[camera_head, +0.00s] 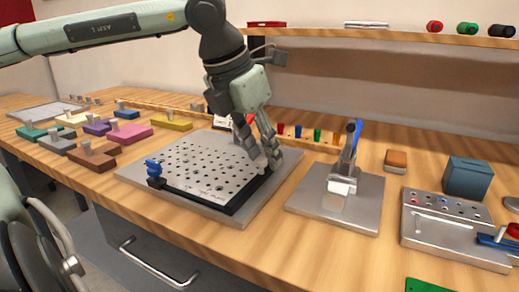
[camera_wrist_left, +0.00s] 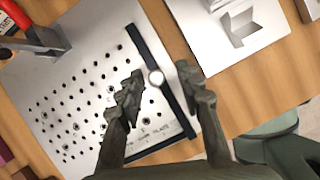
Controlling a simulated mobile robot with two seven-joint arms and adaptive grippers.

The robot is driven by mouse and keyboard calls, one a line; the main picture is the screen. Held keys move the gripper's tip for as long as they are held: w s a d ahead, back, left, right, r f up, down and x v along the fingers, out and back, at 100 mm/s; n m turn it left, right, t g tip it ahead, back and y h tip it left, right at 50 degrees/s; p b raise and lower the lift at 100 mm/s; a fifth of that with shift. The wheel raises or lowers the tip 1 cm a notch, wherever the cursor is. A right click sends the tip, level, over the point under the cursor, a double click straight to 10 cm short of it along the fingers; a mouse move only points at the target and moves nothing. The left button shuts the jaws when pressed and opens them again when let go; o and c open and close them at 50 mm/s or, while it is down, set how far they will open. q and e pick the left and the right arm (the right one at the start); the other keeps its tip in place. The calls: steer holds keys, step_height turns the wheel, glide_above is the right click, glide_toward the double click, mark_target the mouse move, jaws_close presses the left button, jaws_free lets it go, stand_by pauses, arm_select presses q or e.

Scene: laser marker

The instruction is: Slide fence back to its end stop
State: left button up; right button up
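A metal plate (camera_head: 200,172) with a grid of holes lies on a grey base on the bench. A black bar (camera_head: 252,200), which looks like the fence, runs along its right side. My left gripper (camera_head: 262,154) points down over the bar. My right gripper is not in view.
A blue clamp (camera_head: 153,168) sits at the plate's left corner. A grey fixture (camera_head: 335,200) with an upright lever stands to the right. Coloured blocks (camera_head: 130,133) lie at the left. A metal tray (camera_head: 455,228) and a blue-grey box (camera_head: 467,177) are at the right.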

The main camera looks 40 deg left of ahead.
arm_select(q)
steer(key=shift+a+f, duration=0.1)
steer(key=v, duration=1.2)
stand_by(0.4)
